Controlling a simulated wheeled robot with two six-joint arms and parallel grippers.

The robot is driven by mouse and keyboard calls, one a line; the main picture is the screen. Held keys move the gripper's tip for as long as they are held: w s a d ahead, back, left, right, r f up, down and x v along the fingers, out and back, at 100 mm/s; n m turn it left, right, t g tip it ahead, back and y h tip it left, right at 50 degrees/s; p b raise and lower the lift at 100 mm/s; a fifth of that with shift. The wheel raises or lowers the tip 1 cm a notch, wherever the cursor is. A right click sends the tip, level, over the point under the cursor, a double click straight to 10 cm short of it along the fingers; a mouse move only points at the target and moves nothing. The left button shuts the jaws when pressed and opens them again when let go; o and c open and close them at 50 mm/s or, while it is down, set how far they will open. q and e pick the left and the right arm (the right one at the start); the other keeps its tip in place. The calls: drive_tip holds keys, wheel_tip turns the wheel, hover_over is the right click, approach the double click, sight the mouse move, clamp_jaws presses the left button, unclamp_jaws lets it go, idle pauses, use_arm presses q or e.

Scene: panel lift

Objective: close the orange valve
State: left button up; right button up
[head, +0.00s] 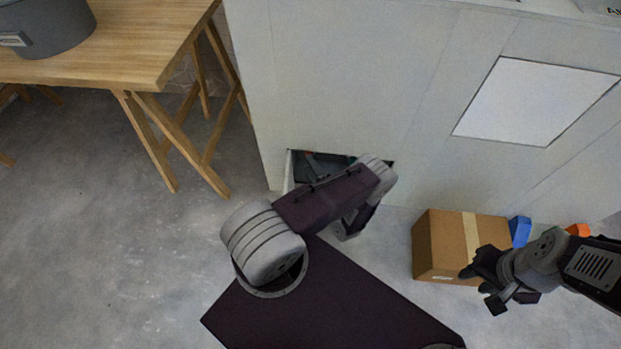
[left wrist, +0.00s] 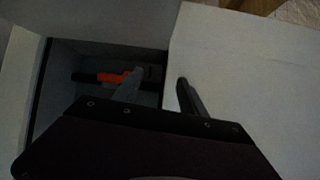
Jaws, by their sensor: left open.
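The orange valve (left wrist: 119,77) shows in the left wrist view as an orange handle with dark parts at both sides, inside a dark recess (left wrist: 64,105) in the pale wall. My left gripper (left wrist: 158,90) is open, with nothing between its fingers. One finger overlaps the valve's right part in the picture; I cannot tell whether it touches. The other finger lies against the pale panel's edge in the picture. In the head view the recess (head: 322,166) sits low in the wall, and my left arm hides most of it and the left gripper. My right gripper (head: 482,287) is open and empty.
A cardboard box (head: 440,247) stands on the floor by the wall, with blue (head: 519,231) and orange (head: 578,230) items beside it, near my right gripper. A wooden trestle table (head: 150,62) with a grey tub (head: 50,28) stands at left. The floor between is clear.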

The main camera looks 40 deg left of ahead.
use_arm(q)
wheel_tip(320, 180, down, 7)
drive_tip(key=d+m+t+h+b, duration=0.1)
drive_tip(key=d+t, duration=0.1)
drive_tip(key=t, duration=0.1)
drive_tip(key=b+x, duration=0.4)
drive_tip(key=x, duration=0.5)
drive_tip(key=shift+w+r+h+b, duration=0.2)
drive_tip(key=shift+w+h+b, duration=0.1)
drive_tip(key=shift+w+b, duration=0.15)
use_arm(e)
wheel_tip(320, 180, down, 8)
use_arm(q)
drive_tip(key=shift+d, duration=0.15)
drive_tip(key=shift+c, duration=0.3)
clamp_jaws()
